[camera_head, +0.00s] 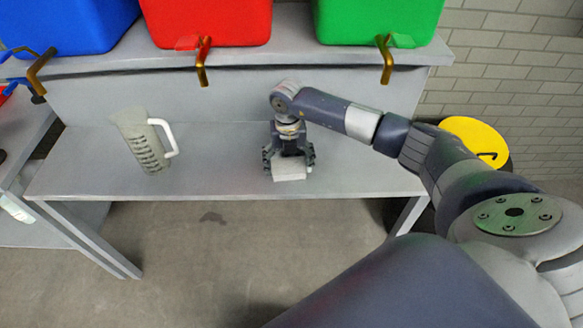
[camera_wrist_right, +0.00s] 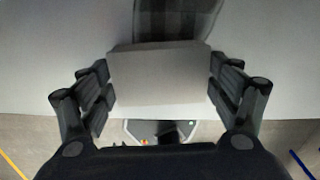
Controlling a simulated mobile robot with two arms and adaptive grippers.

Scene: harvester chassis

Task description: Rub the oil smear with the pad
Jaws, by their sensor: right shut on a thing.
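The pad, a pale grey block (camera_head: 291,174), is between the fingers of my right gripper (camera_head: 288,160), low over the front part of the grey bench shelf (camera_head: 225,178). In the right wrist view, the fingers of the right gripper (camera_wrist_right: 160,95) close on both sides of the pad (camera_wrist_right: 158,78). I cannot tell whether the pad touches the shelf. Just beyond the pad in the wrist view is a dark patch (camera_wrist_right: 180,22); I cannot tell if it is the oil smear or a shadow. No clear smear shows on the shelf in the head view. My left gripper is out of view.
A grey jug with a white handle (camera_head: 143,143) stands left on the shelf. Blue (camera_head: 75,25), red (camera_head: 208,22) and green (camera_head: 375,20) bins line the ledge above, with brass hooks below them. A yellow round lid (camera_head: 474,137) is right of the bench.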

